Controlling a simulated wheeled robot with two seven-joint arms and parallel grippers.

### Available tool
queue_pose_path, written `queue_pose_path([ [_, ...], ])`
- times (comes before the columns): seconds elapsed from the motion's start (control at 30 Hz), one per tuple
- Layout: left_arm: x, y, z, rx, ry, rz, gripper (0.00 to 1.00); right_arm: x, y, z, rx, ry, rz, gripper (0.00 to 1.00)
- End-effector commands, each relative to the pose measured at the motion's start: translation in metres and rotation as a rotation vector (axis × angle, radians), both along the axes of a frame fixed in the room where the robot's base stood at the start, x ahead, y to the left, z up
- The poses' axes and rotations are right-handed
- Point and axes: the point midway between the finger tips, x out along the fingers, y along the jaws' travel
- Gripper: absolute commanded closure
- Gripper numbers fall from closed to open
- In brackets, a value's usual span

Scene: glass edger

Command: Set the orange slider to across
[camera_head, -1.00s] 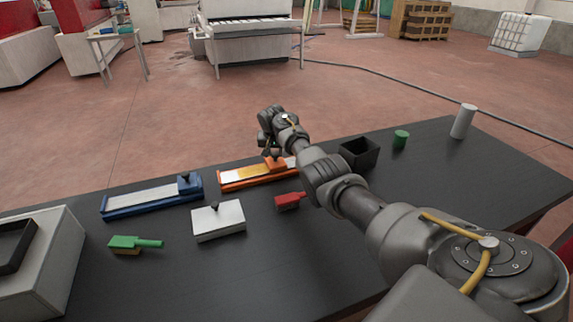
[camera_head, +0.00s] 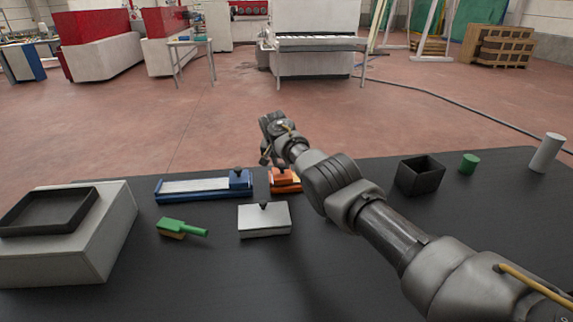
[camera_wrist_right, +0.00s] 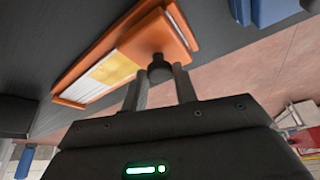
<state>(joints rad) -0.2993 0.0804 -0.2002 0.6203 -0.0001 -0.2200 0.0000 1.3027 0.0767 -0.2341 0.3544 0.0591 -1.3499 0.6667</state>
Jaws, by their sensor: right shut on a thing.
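The orange slider (camera_head: 285,188) lies on the black table just right of the blue slider, partly hidden behind my right arm in the head view. In the right wrist view its orange carriage (camera_wrist_right: 155,38) sits at the end of the track nearest the blue slider, with the white and yellow strip (camera_wrist_right: 105,75) bare beyond it. My right gripper (camera_head: 268,160) is above the carriage. Its fingers are shut on the carriage's dark knob (camera_wrist_right: 159,68). My left gripper is not in view.
The blue slider (camera_head: 195,188) is close on the left. A white block with a knob (camera_head: 264,220) and a green brush (camera_head: 182,227) lie nearer. A black open box (camera_head: 420,177), green cylinder (camera_head: 469,163) and white cylinder (camera_head: 546,153) stand right. A grey box (camera_head: 85,250) stands left.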

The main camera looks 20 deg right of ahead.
Motion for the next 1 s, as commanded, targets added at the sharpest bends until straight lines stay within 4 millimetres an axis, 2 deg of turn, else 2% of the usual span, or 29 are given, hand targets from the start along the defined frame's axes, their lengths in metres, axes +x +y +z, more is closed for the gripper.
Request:
queue_pose_path([
  [0.27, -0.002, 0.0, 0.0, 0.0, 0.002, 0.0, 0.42, 0.0, 0.004, -0.001, 0.003, -0.001, 0.007, 1.0],
  [0.3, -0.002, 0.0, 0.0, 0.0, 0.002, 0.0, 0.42, 0.0, 0.004, -0.001, 0.003, -0.002, 0.007, 0.66],
  [0.43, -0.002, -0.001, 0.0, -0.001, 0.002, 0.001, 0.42, 0.0, 0.003, 0.0, 0.003, -0.001, 0.003, 0.5],
  [0.77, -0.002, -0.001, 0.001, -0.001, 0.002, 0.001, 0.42, -0.001, -0.001, 0.001, 0.002, -0.002, -0.001, 0.5],
  [1.0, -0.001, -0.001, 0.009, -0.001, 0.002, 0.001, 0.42, -0.006, 0.006, 0.022, 0.001, -0.003, 0.002, 0.5],
])
